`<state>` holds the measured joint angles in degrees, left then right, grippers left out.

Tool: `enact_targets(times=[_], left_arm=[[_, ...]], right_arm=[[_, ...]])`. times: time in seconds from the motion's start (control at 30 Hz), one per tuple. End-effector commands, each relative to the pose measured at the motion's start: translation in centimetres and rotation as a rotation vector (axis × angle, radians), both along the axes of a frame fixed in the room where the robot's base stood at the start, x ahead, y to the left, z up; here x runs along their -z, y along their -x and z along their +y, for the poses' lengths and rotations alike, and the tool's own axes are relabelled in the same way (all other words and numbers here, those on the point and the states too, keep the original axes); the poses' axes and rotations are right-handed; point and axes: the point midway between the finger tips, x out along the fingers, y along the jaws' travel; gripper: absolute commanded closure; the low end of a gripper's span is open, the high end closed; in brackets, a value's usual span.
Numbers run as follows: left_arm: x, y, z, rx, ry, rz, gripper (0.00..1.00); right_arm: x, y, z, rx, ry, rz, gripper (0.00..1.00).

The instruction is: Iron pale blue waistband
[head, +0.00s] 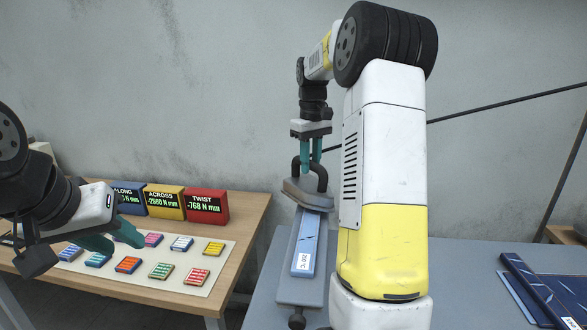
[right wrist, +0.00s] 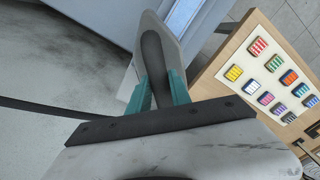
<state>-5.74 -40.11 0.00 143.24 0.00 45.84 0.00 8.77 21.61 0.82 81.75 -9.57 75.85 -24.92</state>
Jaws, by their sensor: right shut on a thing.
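The pale blue waistband (head: 306,245) lies lengthwise on a narrow grey pressing board (head: 283,262), with a white temperature label near its front end. My right gripper (head: 311,158) is shut on the dark handle of an iron (head: 308,195). The iron is over the far end of the waistband; I cannot tell if its sole touches the cloth. In the right wrist view the iron (right wrist: 174,32) sits between the teal fingers, with a blue strip of the waistband (right wrist: 181,16) beside it. My left gripper (head: 120,238) is open and empty above the left table.
Blue, yellow and red readout boxes (head: 165,201) stand behind a pale mat (head: 215,262) with several coloured blocks on the wooden table. Dark blue folded pieces (head: 540,285) lie at right on the grey table (head: 460,265). A dark rod (head: 500,104) crosses behind.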

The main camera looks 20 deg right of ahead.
Motion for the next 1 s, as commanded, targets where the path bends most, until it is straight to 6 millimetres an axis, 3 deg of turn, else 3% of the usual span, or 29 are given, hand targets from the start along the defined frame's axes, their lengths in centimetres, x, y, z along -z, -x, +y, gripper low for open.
enact_targets(times=[0.4, 1.0], left_arm=[[0.0, 0.0, 0.0, 0.000, 0.000, 0.000, 0.64], [0.0, 0.0, 0.0, 0.000, 0.000, 0.000, 0.64]], right_arm=[[-3.5, -0.1, 0.0, 0.000, 0.001, -0.010, 1.00], [-4.4, -0.1, 0.0, 0.000, 0.001, -0.009, 1.00]])
